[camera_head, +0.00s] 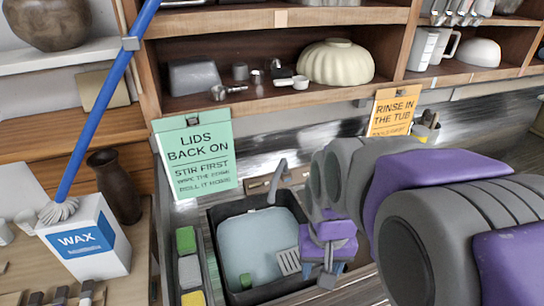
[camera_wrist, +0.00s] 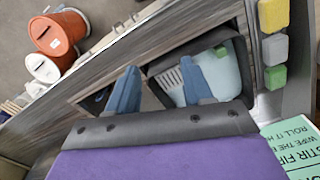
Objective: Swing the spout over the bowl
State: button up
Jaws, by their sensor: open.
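A grey spout (camera_head: 279,180) stands behind the sink in the head view, rising to a bent tip near the tub's back right corner. A black tub (camera_head: 216,240) holds pale blue water, with a green piece and a grey slotted tool (camera_head: 288,262) in it. It also shows in the wrist view (camera_wrist: 242,60). I cannot tell which bowl the task means; a cream ribbed bowl (camera_head: 335,63) sits on the shelf. My gripper (camera_head: 325,270) is over the tub's right side, fingers apart and empty. Its blue fingers (camera_wrist: 160,90) show in the wrist view, where I cannot make out the spout.
Green, grey and yellow sponges (camera_head: 188,270) line the tub's left side. A white WAX box (camera_head: 88,240) with a blue-handled brush and a dark vase (camera_head: 115,187) stand left. Signs (camera_head: 195,153) hang from the shelf. Orange (camera_wrist: 58,35) and white (camera_wrist: 42,68) buckets stand beyond the counter.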

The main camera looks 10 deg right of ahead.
jog(key=w+r+m+t+p, duration=0.2)
jog(key=w+r+t, duration=0.1)
jog(key=w, duration=1.9)
jog(key=m+t+p, duration=0.1)
jog(key=t+p, duration=0.1)
send_near(278, 173)
jog(key=shift+m, duration=0.3)
jog(key=b+x, duration=0.1)
jog(key=x, duration=0.8)
jog(key=shift+w+f, duration=0.1)
jog(key=shift+c, duration=0.4)
grip_shut()
